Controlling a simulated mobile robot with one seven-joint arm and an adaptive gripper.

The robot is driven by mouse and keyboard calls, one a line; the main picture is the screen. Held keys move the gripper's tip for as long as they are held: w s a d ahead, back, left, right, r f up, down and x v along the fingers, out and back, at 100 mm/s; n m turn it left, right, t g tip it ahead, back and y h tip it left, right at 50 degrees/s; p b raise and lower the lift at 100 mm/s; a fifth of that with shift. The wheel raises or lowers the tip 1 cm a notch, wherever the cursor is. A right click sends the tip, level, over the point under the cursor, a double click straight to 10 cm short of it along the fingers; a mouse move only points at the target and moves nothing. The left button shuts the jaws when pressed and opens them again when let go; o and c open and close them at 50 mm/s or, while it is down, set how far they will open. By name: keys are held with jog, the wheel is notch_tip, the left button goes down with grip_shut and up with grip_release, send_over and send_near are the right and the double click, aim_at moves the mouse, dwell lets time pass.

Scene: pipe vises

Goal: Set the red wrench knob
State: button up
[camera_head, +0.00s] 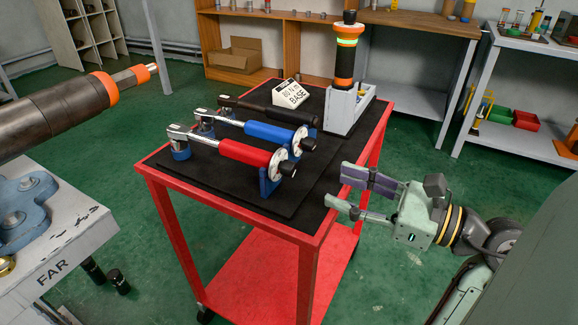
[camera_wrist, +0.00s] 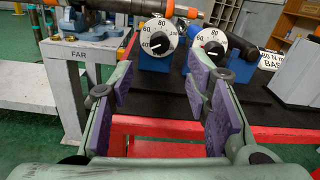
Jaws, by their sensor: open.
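The red wrench (camera_head: 245,153) lies nearest on the red cart, in a blue stand, with a white dial and dark knob (camera_head: 287,168) at its right end. The blue wrench (camera_head: 270,133) and a black wrench (camera_head: 262,110) lie behind it. My gripper (camera_head: 348,188) is open and empty beside the cart's right edge, apart from the knob. In the wrist view, the left dial (camera_wrist: 157,38), seemingly the red wrench's, sits ahead between the open fingers (camera_wrist: 165,110). Its black mark appears near 40. A second dial (camera_wrist: 210,42) is to its right.
A white sign (camera_head: 291,94) reading about "80 N m BASE" and a grey holder with an orange-black tool (camera_head: 345,60) stand at the cart's back. A table marked FAR (camera_head: 60,270) and a large dark cylinder (camera_head: 50,118) are at left. Bare black mat (camera_head: 300,205) lies nearby.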

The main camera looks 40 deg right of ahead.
aim_at(295, 171)
jog(key=p+x, duration=0.2)
jog(key=x, duration=0.7)
jog(key=shift+w+a, duration=0.15)
jog(key=shift+w, duration=0.1)
grip_shut()
